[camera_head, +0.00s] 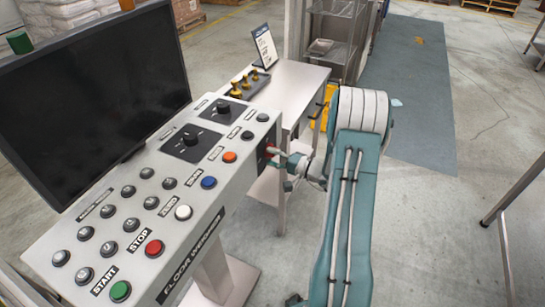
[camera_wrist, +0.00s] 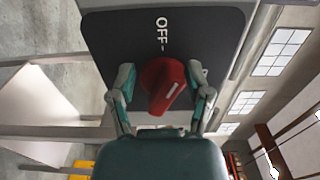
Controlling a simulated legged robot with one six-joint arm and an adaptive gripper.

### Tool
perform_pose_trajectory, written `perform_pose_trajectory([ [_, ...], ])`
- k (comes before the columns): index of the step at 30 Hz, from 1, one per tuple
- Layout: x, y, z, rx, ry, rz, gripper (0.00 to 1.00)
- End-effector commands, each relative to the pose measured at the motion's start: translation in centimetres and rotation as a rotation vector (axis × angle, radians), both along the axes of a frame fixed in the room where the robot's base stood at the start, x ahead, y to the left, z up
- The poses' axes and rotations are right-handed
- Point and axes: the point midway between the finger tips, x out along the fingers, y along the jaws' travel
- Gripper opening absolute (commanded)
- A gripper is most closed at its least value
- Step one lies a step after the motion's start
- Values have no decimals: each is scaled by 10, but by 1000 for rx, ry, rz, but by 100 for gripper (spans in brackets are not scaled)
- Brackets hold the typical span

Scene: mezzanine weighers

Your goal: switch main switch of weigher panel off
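The weigher panel (camera_head: 150,215) is a grey slanted console with buttons and a screen. Its red main switch knob (camera_wrist: 163,88) sits on a dark plate (camera_wrist: 115,35) with an "OFF" label beyond it in the wrist view. The knob's handle and white mark are tilted, not lined up with the OFF mark. In the head view, the switch (camera_head: 268,151) is a small red patch on the panel's right end face. My gripper (camera_wrist: 163,80) has one finger on each side of the knob, apart. Contact is unclear. My gripper also shows beside that end face (camera_head: 280,162).
A dark monitor (camera_head: 90,95) stands behind the panel. A steel table (camera_head: 290,85) with a sign (camera_head: 265,45) and yellow-black items (camera_head: 250,82) stands beyond. A shelf rack (camera_head: 335,40) is at the back. Open floor (camera_head: 430,210) lies to the right.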

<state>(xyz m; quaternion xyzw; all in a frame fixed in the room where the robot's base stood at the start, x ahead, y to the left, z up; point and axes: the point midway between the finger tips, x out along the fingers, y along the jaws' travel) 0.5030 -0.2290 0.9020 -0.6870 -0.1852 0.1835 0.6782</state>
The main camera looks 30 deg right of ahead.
Motion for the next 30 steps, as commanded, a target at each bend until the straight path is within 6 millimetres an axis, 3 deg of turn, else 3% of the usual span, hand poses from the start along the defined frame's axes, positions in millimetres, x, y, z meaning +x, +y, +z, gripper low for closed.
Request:
perform_pose_trajectory([
  [5,-17,-11,0,1,2,-3,60],
  [18,-89,-58,-2,2,0,-6,60],
  [30,-102,-65,-2,1,0,-3,60],
])
